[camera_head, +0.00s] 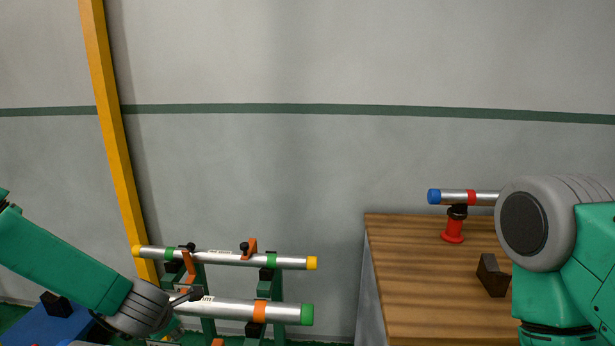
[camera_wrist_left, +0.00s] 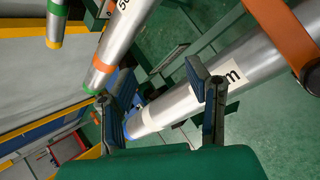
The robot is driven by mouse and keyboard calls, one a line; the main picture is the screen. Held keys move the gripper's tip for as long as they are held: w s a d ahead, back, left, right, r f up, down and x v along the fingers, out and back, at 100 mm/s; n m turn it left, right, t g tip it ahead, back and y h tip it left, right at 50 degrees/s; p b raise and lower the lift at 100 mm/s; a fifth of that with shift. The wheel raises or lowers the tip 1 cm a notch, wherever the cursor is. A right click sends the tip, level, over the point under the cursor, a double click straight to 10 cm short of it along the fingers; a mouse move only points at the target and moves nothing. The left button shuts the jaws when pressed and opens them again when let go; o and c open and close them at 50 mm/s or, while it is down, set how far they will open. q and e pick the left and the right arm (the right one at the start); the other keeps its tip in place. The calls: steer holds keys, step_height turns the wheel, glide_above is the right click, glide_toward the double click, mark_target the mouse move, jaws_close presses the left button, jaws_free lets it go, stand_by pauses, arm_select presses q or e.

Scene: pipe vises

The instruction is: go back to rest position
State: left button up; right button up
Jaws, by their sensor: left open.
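My left gripper (camera_wrist_left: 158,100) is open in the left wrist view. Its two dark fingers stand apart, with a thick silver pipe (camera_wrist_left: 185,103) passing behind the gap; nothing is clasped. In the head view my left arm reaches in from the left, its gripper mostly hidden near a silver pipe with a green end (camera_head: 232,310). Above that lies a thinner pipe with yellow ends (camera_head: 220,257). Both rest at a green stand with orange clamps (camera_head: 264,285). My right arm is at the right edge; its gripper is not visible.
A wooden-topped table (camera_head: 415,280) stands at the right. It bears a dark block (camera_head: 492,276) and a red stand (camera_head: 453,228) under a blue-ended pipe (camera_head: 452,197). A yellow post (camera_head: 108,120) rises behind my left arm. A blue box (camera_head: 45,325) sits lower left.

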arm_select(q)
steer(key=s+d+f+m+g+h, duration=0.1)
steer(key=s+f+m+g, duration=0.1)
steer(key=s+f+m, duration=0.55)
steer(key=s+d+f+m+g, duration=0.15)
steer(key=s+f+m, duration=0.5)
steer(key=s, duration=0.65)
steer(key=s+a+m+g+h+b, duration=0.15)
steer(key=s+m+g, duration=0.25)
steer(key=s+m, duration=1.25)
step_height(320, 180, down, 7)
steer(key=n+b, duration=0.2)
steer(key=b, duration=0.4)
steer(key=shift+s+d+t, duration=0.15)
steer(key=shift+d+t, duration=0.2)
steer(key=shift+d, duration=0.1)
